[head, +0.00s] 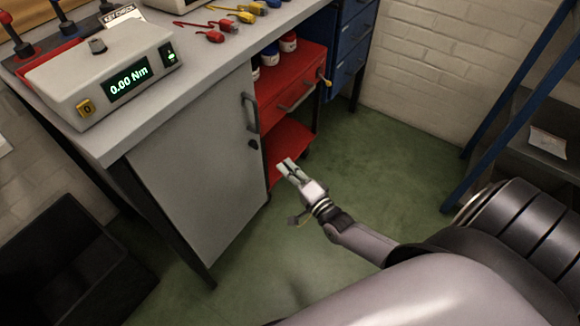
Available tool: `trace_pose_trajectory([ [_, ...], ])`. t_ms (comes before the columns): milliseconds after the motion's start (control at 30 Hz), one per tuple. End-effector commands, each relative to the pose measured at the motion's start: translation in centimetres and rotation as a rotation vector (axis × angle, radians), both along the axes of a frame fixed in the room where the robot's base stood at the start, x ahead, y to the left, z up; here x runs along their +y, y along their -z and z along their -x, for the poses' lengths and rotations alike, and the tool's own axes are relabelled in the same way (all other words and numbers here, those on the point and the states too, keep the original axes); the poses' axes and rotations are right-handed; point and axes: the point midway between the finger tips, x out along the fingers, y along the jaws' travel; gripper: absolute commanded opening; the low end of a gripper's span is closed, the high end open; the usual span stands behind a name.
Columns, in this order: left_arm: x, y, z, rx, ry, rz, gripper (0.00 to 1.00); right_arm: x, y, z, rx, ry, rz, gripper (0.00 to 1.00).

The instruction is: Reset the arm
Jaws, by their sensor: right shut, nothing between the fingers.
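My right gripper (289,169) is in the head view near the middle, at the end of my right arm, which comes in from the lower right. Its fingers are together with nothing between them. It hangs in free space over the green floor, in front of the red cabinet as seen here. It appears clear of the furniture. My left gripper is out of view.
A grey workbench (220,62) with a closed door (200,170) stands at left, bearing a torque meter (105,75) reading 0.00 Nm. A red drawer unit (290,95) and blue drawers (350,45) stand beyond. A blue-framed shelf (510,100) is at right. Green floor (390,165) lies open between.

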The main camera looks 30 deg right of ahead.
Motion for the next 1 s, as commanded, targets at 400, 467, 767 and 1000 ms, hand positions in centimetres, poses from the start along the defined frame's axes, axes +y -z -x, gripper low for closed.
trace_pose_trajectory([
  [400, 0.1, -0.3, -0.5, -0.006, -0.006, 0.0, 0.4, 0.5, 1.0, 0.3, 0.035, -0.009, 0.04, 0.0],
  [467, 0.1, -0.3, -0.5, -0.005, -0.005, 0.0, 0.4, 1.4, 2.7, 0.9, 0.093, -0.024, 0.106, 0.0],
  [767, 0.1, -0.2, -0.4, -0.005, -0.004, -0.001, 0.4, 7.5, 17.8, 11.4, 0.623, -0.363, 0.809, 0.0],
  [1000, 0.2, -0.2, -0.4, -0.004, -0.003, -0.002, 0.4, 8.8, 23.7, 20.7, 0.874, -0.708, 1.171, 0.0],
])
